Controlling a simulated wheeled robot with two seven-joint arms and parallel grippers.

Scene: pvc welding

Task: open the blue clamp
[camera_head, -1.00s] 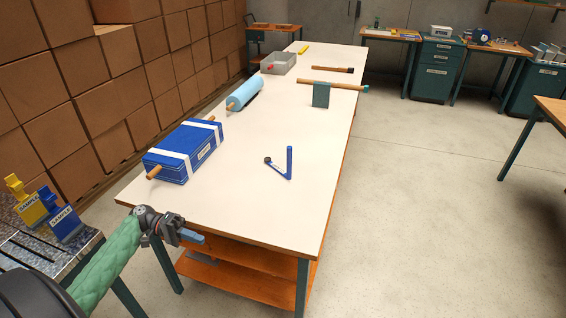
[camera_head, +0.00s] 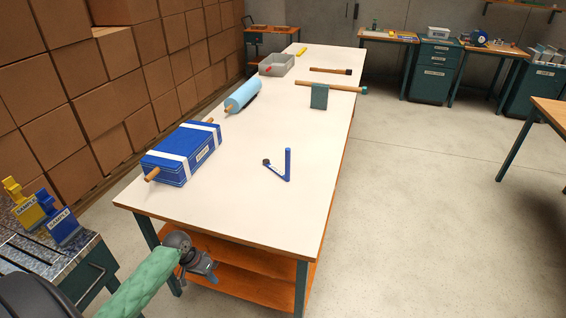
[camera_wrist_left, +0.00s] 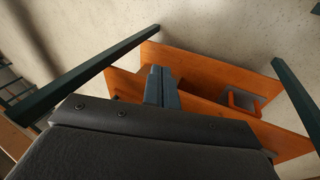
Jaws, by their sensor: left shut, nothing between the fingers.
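The blue clamp (camera_head: 63,224), labelled SAMPLE, stands upright on the metal-topped bench (camera_head: 50,272) at the lower left of the head view. A yellow clamp (camera_head: 28,210), also labelled SAMPLE, stands just left of it. Whether the blue clamp's jaws are open is too small to tell. My left gripper (camera_head: 208,275) is shut and empty, low in front of the white table's near end. It is well to the right of the blue clamp and apart from it. In the left wrist view its closed fingers (camera_wrist_left: 160,84) point toward orange shelves. My right gripper is not in view.
The white table (camera_head: 255,215) carries a strapped blue box (camera_head: 185,153), a light-blue roll (camera_head: 243,96) and a small blue tool (camera_head: 280,165). Its orange lower shelf (camera_head: 240,290) and dark legs are close to my left gripper. Stacked cartons (camera_head: 75,85) line the left.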

